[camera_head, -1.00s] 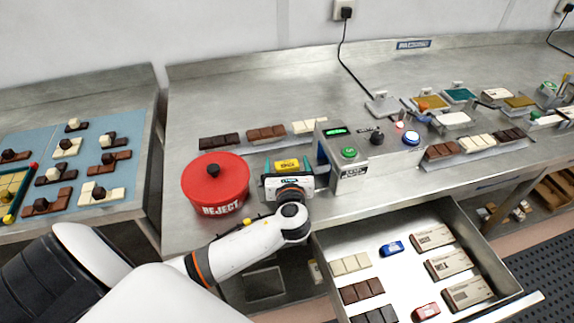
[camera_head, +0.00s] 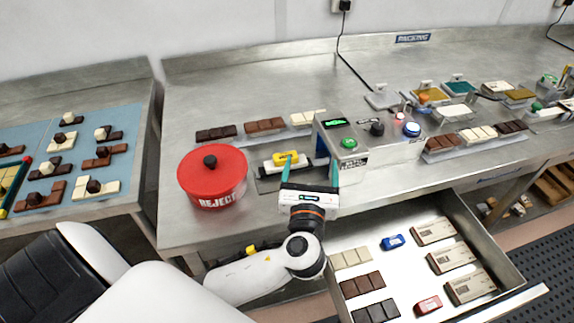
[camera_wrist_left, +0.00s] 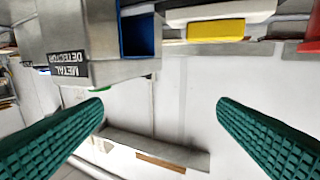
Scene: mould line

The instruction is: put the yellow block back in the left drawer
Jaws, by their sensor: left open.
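The yellow block (camera_head: 281,160) lies on a white bar on a dark plate, left of the metal detector's opening. It also shows at the top of the left wrist view (camera_wrist_left: 216,30). My left gripper (camera_head: 312,161) is open and empty, its teal fingers apart. The block is not between the fingers in the wrist view (camera_wrist_left: 160,105). An open drawer (camera_head: 487,224) below the bench holds several bars, boxed bars, a blue block and a red block. My right gripper is not in view.
The metal detector (camera_head: 352,150) stands right of my left gripper. A red reject bin (camera_head: 212,180) stands left of the block. Bars lie in a row behind (camera_head: 265,125). A side table (camera_head: 130,190) with assembled pieces is at left. The drawer has bare floor among its contents.

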